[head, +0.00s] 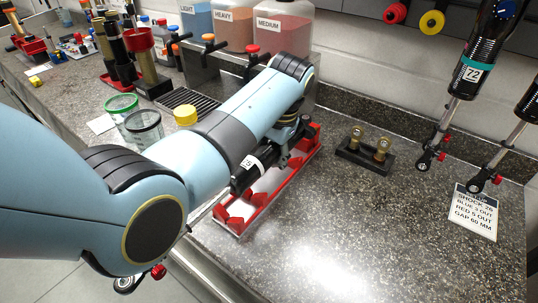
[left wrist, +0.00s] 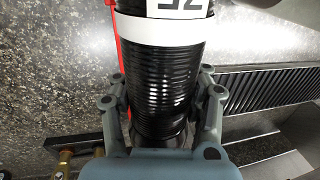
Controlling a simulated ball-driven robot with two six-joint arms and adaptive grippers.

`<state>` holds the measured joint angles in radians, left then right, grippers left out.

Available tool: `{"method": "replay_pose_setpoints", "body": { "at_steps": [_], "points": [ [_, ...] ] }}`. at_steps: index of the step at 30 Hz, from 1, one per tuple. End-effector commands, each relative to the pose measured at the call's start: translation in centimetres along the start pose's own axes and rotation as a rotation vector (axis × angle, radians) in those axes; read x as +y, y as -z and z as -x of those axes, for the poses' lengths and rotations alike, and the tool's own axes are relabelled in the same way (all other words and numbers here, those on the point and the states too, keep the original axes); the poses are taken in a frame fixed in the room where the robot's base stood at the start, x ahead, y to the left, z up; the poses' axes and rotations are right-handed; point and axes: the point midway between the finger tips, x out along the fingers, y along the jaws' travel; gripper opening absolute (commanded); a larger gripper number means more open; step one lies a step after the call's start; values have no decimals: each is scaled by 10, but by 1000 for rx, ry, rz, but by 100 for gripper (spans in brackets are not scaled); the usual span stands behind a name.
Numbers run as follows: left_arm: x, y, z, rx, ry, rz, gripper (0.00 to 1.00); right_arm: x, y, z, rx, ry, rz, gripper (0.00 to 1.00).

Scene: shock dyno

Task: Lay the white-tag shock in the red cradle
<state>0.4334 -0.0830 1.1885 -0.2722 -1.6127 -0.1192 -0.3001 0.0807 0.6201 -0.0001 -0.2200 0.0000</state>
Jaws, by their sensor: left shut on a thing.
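The white-tag shock (head: 246,174) is black with a white band and dark lettering. My left gripper (head: 289,148) is shut on its body and mostly hidden behind my arm. In the left wrist view, the fingers (left wrist: 162,108) flank the ribbed black body of the shock (left wrist: 165,75), with the white band beyond them. The red cradle (head: 236,227) stands on the counter under the shock, with red supports and a pale base. The shock appears above the cradle, its rod end with a red knob showing past the counter's front edge. Whether it touches the cradle cannot be told.
A teal-tag shock (head: 474,75) hangs at the right. A black holder (head: 364,154) with brass pieces and a printed card (head: 474,212) lie on the counter. Jars (head: 144,128) and bottles (head: 281,30) stand behind my arm. The front right counter is clear.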

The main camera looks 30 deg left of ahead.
Motion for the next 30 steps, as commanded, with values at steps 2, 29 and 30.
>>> {"method": "replay_pose_setpoints", "body": {
  "at_steps": [2,29,30],
  "points": [
    [0,1,-1,2,1,1,0,0,0,-2,0,0,0,40],
    [4,2,-20,3,1,0,0,-1,-1,-11,-1,0,0,40],
    [4,2,-20,3,1,1,0,-1,-1,-11,-1,0,0,40]
  ]
}}
